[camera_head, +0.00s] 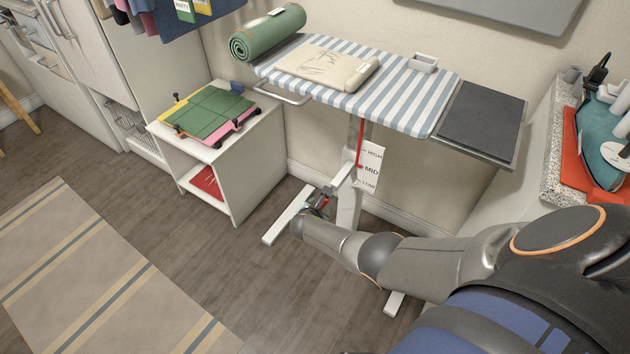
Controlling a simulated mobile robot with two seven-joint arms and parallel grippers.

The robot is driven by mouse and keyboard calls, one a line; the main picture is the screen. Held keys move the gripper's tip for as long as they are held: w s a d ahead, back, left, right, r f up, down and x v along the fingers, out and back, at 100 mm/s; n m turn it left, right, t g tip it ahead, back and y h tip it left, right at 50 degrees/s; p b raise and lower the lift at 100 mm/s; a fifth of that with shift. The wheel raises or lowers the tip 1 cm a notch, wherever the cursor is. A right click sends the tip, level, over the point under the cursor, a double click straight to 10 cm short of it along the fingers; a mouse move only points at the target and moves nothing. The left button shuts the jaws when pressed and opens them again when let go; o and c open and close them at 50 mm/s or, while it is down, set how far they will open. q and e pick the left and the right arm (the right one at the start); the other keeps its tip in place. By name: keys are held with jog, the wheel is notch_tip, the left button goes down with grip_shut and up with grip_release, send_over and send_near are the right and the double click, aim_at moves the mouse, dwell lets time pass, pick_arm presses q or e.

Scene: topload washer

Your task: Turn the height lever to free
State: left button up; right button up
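An ironing board with a blue-and-white striped cover (405,100) stands against the wall on a white leg. A white height card (370,170) marked HIGH, MID and LOW hangs under it, with a red pointer (359,152) whose lower end is beside MID. My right arm reaches from the right, low under the board. My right gripper (322,203) is at the white leg. A small red part (325,201), possibly the height lever, shows at its fingers. The lever's setting and the gripper's hold on it are too small to tell. My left gripper is out of view.
A folded beige cloth item (328,67) and a green roll (268,32) lie on the board. A white shelf unit (245,170) stands left of the leg. White feet (288,215) spread on the floor. A counter with an iron (605,135) is at right. The left floor is open.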

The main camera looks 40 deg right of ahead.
pick_arm(q)
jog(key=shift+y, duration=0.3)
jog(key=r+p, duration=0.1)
jog(key=p, duration=0.1)
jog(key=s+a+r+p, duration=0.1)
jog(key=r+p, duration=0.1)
jog(key=p, duration=0.1)
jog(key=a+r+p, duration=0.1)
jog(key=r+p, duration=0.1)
jog(key=p, duration=0.1)
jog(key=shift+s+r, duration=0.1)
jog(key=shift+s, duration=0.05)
pick_arm(e)
jog(key=v, duration=1.1)
jog(key=shift+s+a, duration=0.15)
jog(key=shift+a, duration=0.05)
jog(key=shift+r, duration=0.15)
